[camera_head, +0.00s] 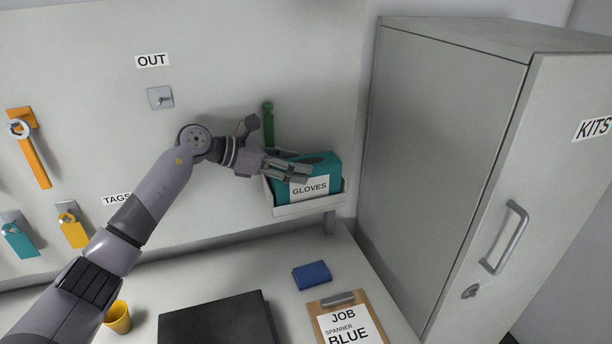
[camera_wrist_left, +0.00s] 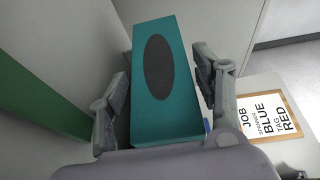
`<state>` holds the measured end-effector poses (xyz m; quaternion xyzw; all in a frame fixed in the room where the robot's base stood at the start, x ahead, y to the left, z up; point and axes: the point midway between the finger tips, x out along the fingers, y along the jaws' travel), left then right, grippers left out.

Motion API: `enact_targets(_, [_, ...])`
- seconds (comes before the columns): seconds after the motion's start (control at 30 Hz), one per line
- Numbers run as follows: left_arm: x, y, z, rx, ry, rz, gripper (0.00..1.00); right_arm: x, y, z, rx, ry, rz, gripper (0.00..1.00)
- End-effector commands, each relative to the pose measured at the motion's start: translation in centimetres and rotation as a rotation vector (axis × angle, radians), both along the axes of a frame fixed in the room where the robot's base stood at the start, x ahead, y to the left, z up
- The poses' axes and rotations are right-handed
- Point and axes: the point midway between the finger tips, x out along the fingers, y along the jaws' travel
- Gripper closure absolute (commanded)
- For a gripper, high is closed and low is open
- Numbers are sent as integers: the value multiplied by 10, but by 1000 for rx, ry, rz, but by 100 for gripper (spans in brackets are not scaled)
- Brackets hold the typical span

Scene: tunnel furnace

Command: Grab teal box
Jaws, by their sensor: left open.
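The teal box (camera_head: 326,174) carries a white label reading GLOVES and stands in a white wall holder (camera_head: 310,208). A dark oval shows on its face in the left wrist view (camera_wrist_left: 178,108). My left gripper (camera_head: 300,170) is open at the upper left of the box in the head view. In the left wrist view the fingers (camera_wrist_left: 160,92) are on either side of the box. I cannot tell whether they touch it. My right gripper is in neither view.
A green object (camera_head: 268,124) is on the wall behind my left gripper. A grey cabinet (camera_head: 440,150) marked KITS stands to the right. Below are a blue block (camera_head: 312,275), a clipboard (camera_head: 348,322), a black case (camera_head: 215,322) and a yellow cup (camera_head: 118,318).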

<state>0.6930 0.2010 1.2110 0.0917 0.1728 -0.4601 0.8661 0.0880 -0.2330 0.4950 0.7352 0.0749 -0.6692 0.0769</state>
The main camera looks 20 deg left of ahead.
Motion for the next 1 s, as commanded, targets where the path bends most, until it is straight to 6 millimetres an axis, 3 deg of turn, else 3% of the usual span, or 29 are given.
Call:
enact_targets(0.2, [0, 0, -1, 0, 0, 1, 40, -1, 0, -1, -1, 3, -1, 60])
enact_targets(0.77, [0, 0, 0, 0, 0, 0, 77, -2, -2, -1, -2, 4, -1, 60])
enact_targets(1.0, [0, 0, 0, -1, -1, 1, 79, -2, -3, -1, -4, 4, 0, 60])
